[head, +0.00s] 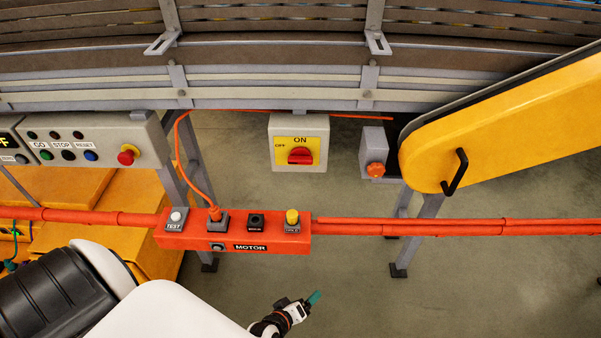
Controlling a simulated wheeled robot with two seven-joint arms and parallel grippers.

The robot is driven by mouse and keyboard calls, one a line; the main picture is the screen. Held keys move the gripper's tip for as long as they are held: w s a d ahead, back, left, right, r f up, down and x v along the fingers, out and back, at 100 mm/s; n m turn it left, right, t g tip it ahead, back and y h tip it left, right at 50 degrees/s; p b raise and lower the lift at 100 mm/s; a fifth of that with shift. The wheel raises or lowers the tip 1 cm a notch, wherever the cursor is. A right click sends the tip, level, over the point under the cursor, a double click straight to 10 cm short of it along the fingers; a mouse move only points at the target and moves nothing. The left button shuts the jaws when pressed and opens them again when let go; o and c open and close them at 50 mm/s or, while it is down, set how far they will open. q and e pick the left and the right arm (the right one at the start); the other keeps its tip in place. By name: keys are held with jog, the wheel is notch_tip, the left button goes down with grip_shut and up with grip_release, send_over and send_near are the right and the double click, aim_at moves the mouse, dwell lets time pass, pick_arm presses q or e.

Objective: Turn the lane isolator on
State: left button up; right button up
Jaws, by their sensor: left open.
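The isolator (299,142) is a grey box with a yellow plate, hanging under the conveyor rail in the head view. Its plate reads ON at the top and OFF at the left. Its red rotary knob (300,156) lies with its grip level, in line with neither the ON word above nor clearly upright. My left gripper (314,297) shows at the bottom, with teal fingertips, open and empty. It is well below the isolator and the orange rail, touching neither. My right gripper is out of view.
An orange rail with a MOTOR box (250,247) crosses below the isolator. A control panel (90,141) with a red button is at left. A grey box with an orange knob (376,169) and a yellow guard (500,120) with a black handle are at right.

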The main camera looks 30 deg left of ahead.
pick_arm(q)
jog(key=w+a+r+n+t+y+b, duration=0.2)
jog(key=w+r+n+t, duration=0.2)
jog(key=w+r+n, duration=0.35)
jog(key=n+y+b, duration=0.5)
jog(key=n+y, duration=0.3)
jog(key=n, duration=1.6)
send_near(300, 163)
jog(key=x, duration=0.9)
jog(key=shift+w+a+f, duration=0.1)
jog(key=shift+w+a, duration=0.05)
jog(key=shift+w, duration=0.1)
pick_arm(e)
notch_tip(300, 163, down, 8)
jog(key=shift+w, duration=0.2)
pick_arm(q)
jog(key=c, duration=0.9)
jog(key=shift+p, duration=0.3)
jog(key=shift+c, duration=0.4)
